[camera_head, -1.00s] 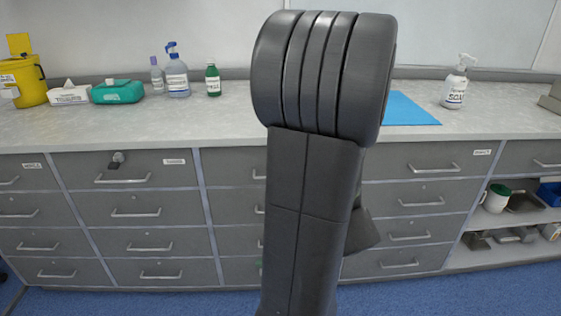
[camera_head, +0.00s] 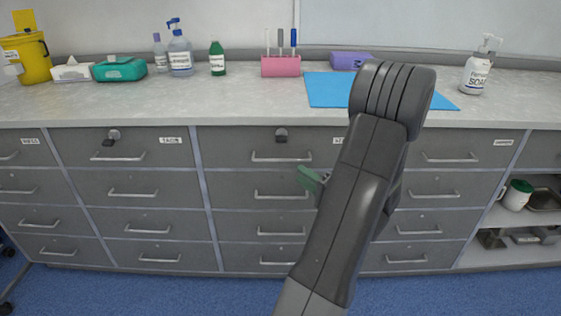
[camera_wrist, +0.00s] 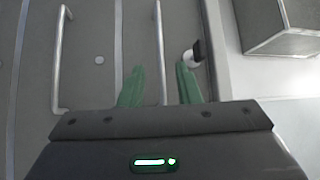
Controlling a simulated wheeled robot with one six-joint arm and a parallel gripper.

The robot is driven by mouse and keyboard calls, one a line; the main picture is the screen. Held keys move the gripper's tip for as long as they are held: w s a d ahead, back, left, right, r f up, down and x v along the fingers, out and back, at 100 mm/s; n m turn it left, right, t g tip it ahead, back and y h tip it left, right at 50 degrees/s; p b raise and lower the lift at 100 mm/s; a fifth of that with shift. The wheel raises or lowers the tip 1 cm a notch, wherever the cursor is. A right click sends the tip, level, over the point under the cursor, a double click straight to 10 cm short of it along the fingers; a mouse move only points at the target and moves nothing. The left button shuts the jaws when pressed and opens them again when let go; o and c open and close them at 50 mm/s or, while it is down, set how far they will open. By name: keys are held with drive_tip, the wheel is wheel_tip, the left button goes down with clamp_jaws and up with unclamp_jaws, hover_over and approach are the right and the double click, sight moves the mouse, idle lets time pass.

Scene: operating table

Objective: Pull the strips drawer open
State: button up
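A grey top drawer (camera_head: 235,150) in the middle column has a bar handle (camera_head: 281,157) and a small lock (camera_head: 281,135) above it. Its label (camera_head: 338,141) is mostly hidden by my arm, so I cannot read it as strips. The drawer looks shut. My gripper is mostly hidden behind my arm in the head view; one green finger (camera_head: 308,178) shows below and right of that handle. In the wrist view my gripper (camera_wrist: 159,68) is open, with a bar handle (camera_wrist: 160,35) lined up between its fingers and a lock (camera_wrist: 194,53) beside it. No contact is visible.
Other shut drawers with bar handles surround it, including a TABS drawer (camera_head: 140,148) to the left. The counter (camera_head: 235,105) above holds a pink pen holder (camera_head: 281,66), bottles and a blue sheet (camera_head: 328,90). Open shelves (camera_head: 490,222) are at the right.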

sight(280, 160)
drive_tip(key=x, duration=0.9)
drive_tip(key=shift+w+a, duration=0.25)
drive_tip(key=shift+a, duration=0.1)
clamp_jaws()
